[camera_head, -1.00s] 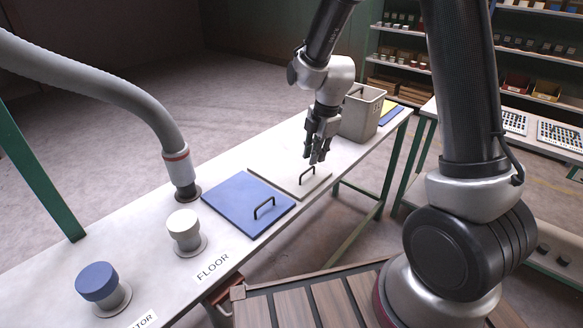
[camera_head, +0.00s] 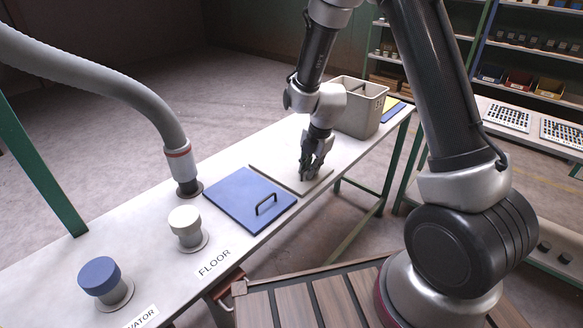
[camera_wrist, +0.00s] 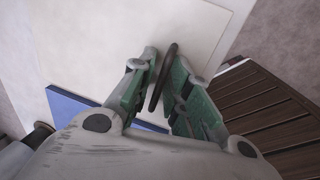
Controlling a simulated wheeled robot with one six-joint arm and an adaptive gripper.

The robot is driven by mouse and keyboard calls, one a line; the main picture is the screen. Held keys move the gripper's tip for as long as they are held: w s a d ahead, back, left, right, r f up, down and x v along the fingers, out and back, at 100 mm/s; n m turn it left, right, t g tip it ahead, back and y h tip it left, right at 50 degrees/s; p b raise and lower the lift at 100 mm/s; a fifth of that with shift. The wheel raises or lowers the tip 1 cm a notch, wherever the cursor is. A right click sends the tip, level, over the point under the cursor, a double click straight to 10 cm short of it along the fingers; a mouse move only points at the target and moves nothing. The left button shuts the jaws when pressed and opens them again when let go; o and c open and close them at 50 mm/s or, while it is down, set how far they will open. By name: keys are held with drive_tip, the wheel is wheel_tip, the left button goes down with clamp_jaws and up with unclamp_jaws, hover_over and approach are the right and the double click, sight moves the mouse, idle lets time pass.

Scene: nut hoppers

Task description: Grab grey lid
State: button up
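The grey lid (camera_head: 272,171) is a flat pale square on the white table, right beside the blue lid (camera_head: 247,199). In the wrist view, the grey lid (camera_wrist: 105,40) fills much of the upper area, and its dark bar handle (camera_wrist: 161,80) stands between my fingers. My gripper (camera_head: 309,175) is low over the grey lid and hides its handle in the head view. In the wrist view, my gripper (camera_wrist: 167,62) has its green-padded fingers on either side of the handle, with a gap visible on the left side. The fingers look open around it.
A white-capped post (camera_head: 186,226), a blue-capped post (camera_head: 102,279) and a grey hose (camera_head: 182,165) stand at the left. A FLOOR label (camera_head: 214,262) lies near the front edge.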

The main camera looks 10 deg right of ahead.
drive_tip(key=shift+c, duration=0.4)
clamp_jaws()
